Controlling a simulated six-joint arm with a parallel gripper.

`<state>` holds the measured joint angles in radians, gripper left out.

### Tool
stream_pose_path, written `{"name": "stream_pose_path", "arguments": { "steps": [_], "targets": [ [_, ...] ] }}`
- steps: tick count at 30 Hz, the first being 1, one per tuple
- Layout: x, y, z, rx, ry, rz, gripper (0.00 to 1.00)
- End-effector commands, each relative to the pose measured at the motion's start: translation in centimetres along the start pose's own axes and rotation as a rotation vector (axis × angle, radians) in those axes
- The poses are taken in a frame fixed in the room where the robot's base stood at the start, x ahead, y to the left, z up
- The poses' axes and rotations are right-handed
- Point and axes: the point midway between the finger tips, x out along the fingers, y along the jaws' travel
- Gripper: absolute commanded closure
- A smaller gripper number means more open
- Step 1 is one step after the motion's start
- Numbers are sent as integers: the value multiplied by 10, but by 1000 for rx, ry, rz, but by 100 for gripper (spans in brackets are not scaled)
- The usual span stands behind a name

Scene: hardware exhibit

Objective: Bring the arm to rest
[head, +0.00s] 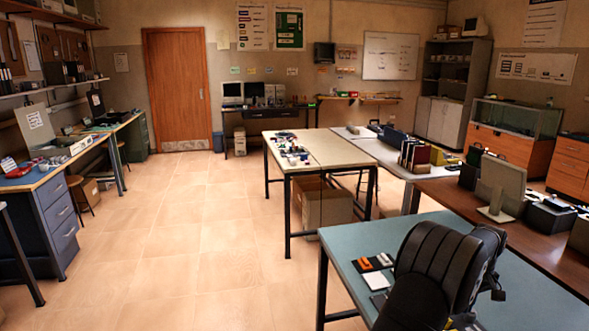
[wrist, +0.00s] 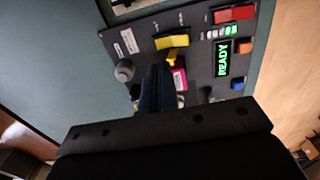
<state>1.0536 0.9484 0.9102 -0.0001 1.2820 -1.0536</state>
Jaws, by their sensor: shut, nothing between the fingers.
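My gripper (wrist: 158,72) shows in the wrist view as dark fingers pressed together, with nothing between them. It points at a dark grey control panel (wrist: 200,53) on a blue-green surface. The panel carries a lit green READY display (wrist: 222,59), a red part (wrist: 234,14), a yellow part (wrist: 172,41), a magenta part (wrist: 180,80) and a grey knob (wrist: 124,70). The fingers overlap the panel in the picture; I cannot tell whether they touch it. In the head view my black arm stands at the lower right and hides much of the panel's area.
A cream table (head: 330,150) and cardboard box (head: 325,207) are farther back. Open tiled floor is at left.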

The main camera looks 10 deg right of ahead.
Motion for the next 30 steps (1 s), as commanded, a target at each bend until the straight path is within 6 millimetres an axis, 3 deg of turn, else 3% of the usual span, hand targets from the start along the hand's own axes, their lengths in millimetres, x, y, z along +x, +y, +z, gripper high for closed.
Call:
{"name": "stream_pose_path", "arguments": {
  "steps": [7, 14, 30],
  "targets": [
    [5, -26, -23, -2, -1, -1, 100],
    [5, -22, -36, 0, 0, -1, 100],
    [5, -22, -36, 0, -1, -1, 100]
  ]
}}
